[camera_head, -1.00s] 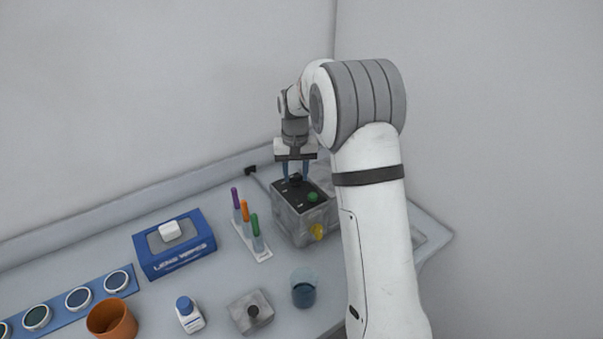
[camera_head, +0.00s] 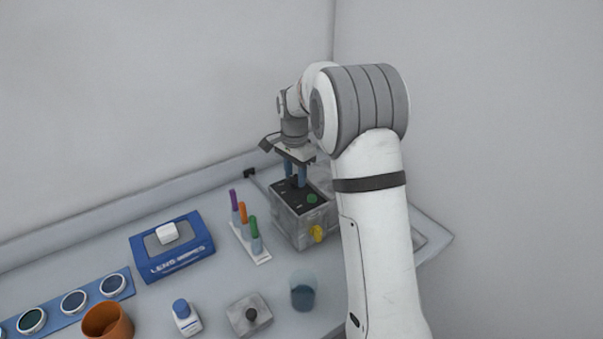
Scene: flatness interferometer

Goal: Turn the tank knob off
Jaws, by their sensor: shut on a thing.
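The tank (camera_head: 296,226) is a grey box with a black top panel at the back right of the table. A black knob (camera_head: 294,183) stands on the panel, partly hidden by my fingers. My gripper (camera_head: 295,182) points down over the panel, its blue fingers shut on the knob. A green button (camera_head: 312,198) sits on the panel to the right of the knob. A yellow part (camera_head: 317,233) is on the tank's front side.
A blue lens wipes box (camera_head: 172,246), an orange cup (camera_head: 107,322), a small bottle (camera_head: 187,317), a grey block (camera_head: 249,314) and a glass beaker (camera_head: 303,291) stand nearer. The wall is close behind.

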